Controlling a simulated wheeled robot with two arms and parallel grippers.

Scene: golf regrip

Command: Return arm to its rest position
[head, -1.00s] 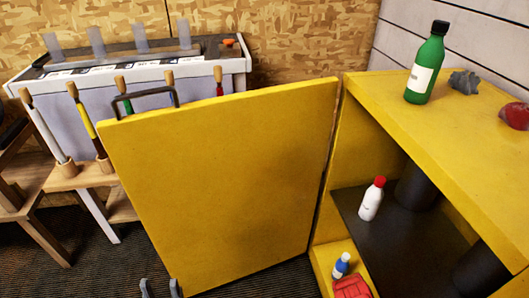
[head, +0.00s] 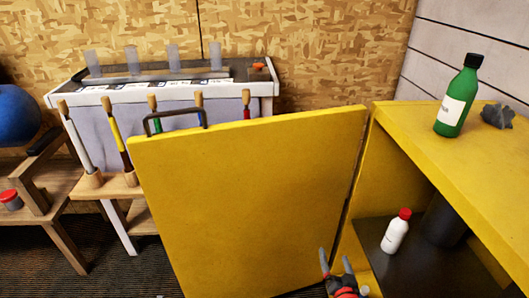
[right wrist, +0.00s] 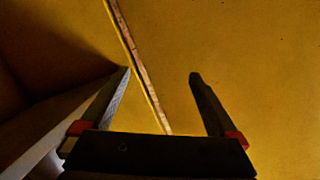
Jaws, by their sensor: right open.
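My right gripper (head: 335,257) is low in the head view, in front of the lower right part of the open yellow door (head: 250,200). Its two grey fingers are apart with nothing between them. In the right wrist view, the open fingers (right wrist: 160,74) face a yellow surface crossed by a slanting pale edge. I cannot tell whether a finger touches it. My left gripper is not in view.
The yellow cabinet (head: 470,165) stands right, with a green bottle (head: 457,97) and grey lump (head: 497,115) on top. A red-capped white bottle (head: 396,232) stands inside. Left are a club rack (head: 120,181) and blue ball (head: 15,115).

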